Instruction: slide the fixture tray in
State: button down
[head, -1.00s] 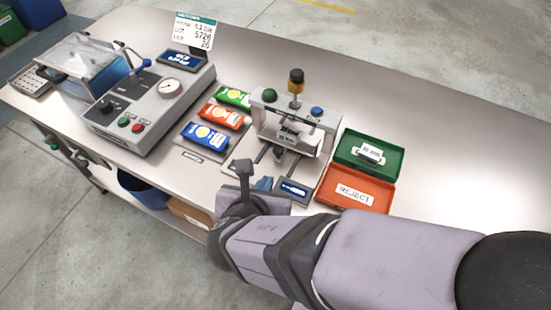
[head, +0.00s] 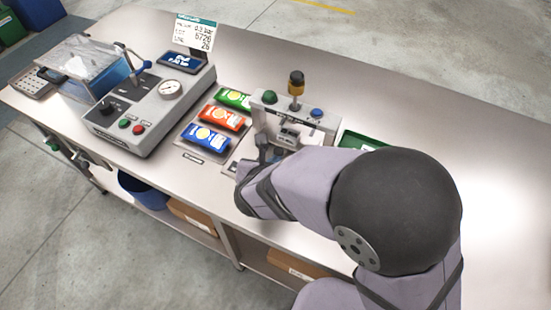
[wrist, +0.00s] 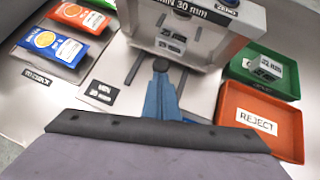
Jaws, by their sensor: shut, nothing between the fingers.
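The sealing-gauge station (head: 315,125) is a grey frame with green and blue buttons and an amber-topped post. In the wrist view (wrist: 215,25) its front reads "30 mm". The fixture tray (wrist: 178,38), a pale piece with small labels, appears to sit under the frame at the far end of two dark rails (wrist: 136,68). How far in it sits is unclear. My gripper (wrist: 160,66) is shut and empty, its tip low between the rails, in front of the tray. In the head view my gripper (head: 263,142) is at the station's front left; contact with the tray cannot be told.
Blue (head: 206,139), orange (head: 222,118) and green (head: 234,98) pouches lie left of the station. An orange REJECT bin (wrist: 285,130) and a green bin (wrist: 285,80) stand close on the right. A grey machine with a gauge (head: 150,110) is further left.

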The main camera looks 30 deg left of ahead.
aim_at(282, 152)
jog(key=shift+w, duration=0.2)
jog(key=w, duration=0.3)
jog(key=shift+w+b, duration=0.1)
jog(key=shift+b, duration=0.3)
jog(key=shift+w+r, duration=0.1)
jog(key=shift+s+d, duration=0.1)
jog(key=shift+s, duration=0.25)
jog(key=s, duration=0.2)
jog(key=s+d, duration=0.1)
jog(key=s, duration=0.1)
jog(key=shift+b, duration=0.4)
jog(key=p+v, duration=0.1)
jog(key=v, duration=0.8)
jog(key=shift+r, duration=0.3)
jog(key=shift+s, duration=0.1)
